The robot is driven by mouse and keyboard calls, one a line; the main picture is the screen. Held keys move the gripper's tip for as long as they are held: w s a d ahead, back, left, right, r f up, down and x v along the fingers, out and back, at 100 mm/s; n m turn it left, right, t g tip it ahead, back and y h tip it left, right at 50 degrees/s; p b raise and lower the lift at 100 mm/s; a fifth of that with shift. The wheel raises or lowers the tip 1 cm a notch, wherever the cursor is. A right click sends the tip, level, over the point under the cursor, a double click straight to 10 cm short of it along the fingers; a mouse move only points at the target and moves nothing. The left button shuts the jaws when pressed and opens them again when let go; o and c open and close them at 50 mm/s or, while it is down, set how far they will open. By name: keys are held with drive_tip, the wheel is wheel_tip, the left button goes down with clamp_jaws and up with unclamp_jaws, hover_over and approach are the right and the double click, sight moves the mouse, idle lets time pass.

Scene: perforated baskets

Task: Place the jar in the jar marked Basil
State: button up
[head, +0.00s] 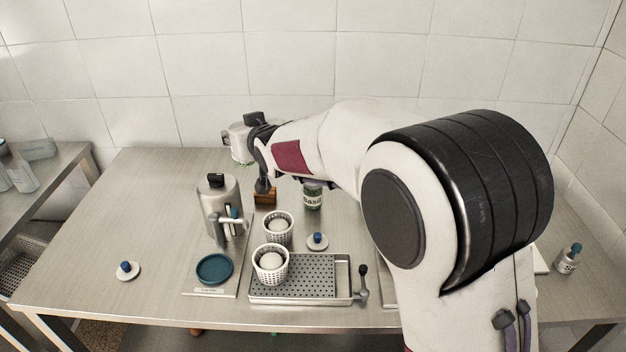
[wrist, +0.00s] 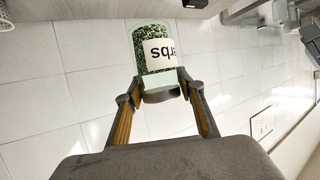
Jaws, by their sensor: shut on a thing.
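My gripper (wrist: 160,88) is shut on a clear jar (wrist: 153,45) of green herbs, with a finger on each side of one end. Its white label shows upside down in the wrist view, with only the letters "rbs" readable. In the head view my gripper is above the back of the table and largely hidden by my arm. A jar labelled Basil (head: 313,196), with green contents, stands on the table below my forearm, to the right of the gripper.
Two white perforated baskets (head: 277,228) hold round white things; the front one is on a perforated metal tray (head: 330,290). The table's left part is mostly clear.

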drive_tip(key=w+d, duration=0.4)
drive_tip(key=d, duration=0.3)
drive_tip(key=w+d+f+n+y, duration=0.1)
drive_tip(key=w+d, duration=0.4)
drive_tip(key=d, duration=0.3)
drive_tip(key=shift+d+f+g, duration=0.25)
drive_tip(key=shift+f+g, duration=0.05)
idle(0.4)
wheel_tip(320, 180, down, 6)
drive_tip(key=shift+f, duration=0.15)
idle(0.7)
drive_tip(key=shift+f, duration=1.85)
drive_tip(key=shift+f, duration=0.1)
